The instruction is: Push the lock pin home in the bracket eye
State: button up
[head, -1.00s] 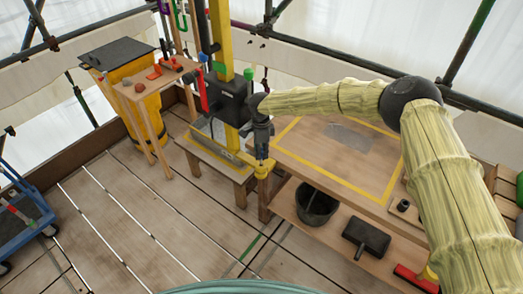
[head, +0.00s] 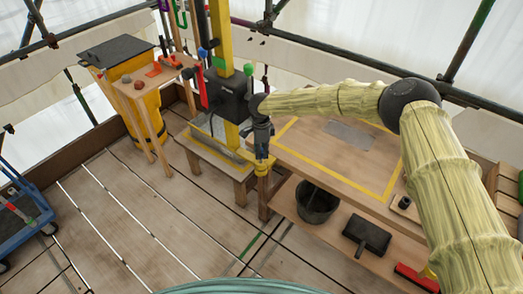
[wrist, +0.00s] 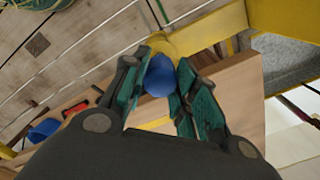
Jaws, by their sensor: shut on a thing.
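My gripper (head: 262,151) points down over the near left corner of the wooden bench, beside a yellow bracket (head: 262,170). In the wrist view, my gripper (wrist: 163,68) has its two green-padded fingers on either side of a blue rounded piece (wrist: 159,77), seemingly the head of the lock pin, and is shut on it. The yellow bracket (wrist: 190,38) shows just beyond the fingertips. The pin's shank and the bracket eye are hidden, so I cannot tell how deep the pin sits.
The bench top (head: 315,145) has a yellow border and a grey patch. A black bucket (head: 316,202) and a black flat tool (head: 366,236) sit on its lower shelf. A yellow post (head: 222,45) with a black box stands behind left.

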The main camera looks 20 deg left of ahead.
jog(key=shift+f+b, duration=1.2)
jog(key=shift+f, duration=0.65)
jog(key=o, duration=1.1)
notch_tip(320, 180, up, 12)
dwell(0.4)
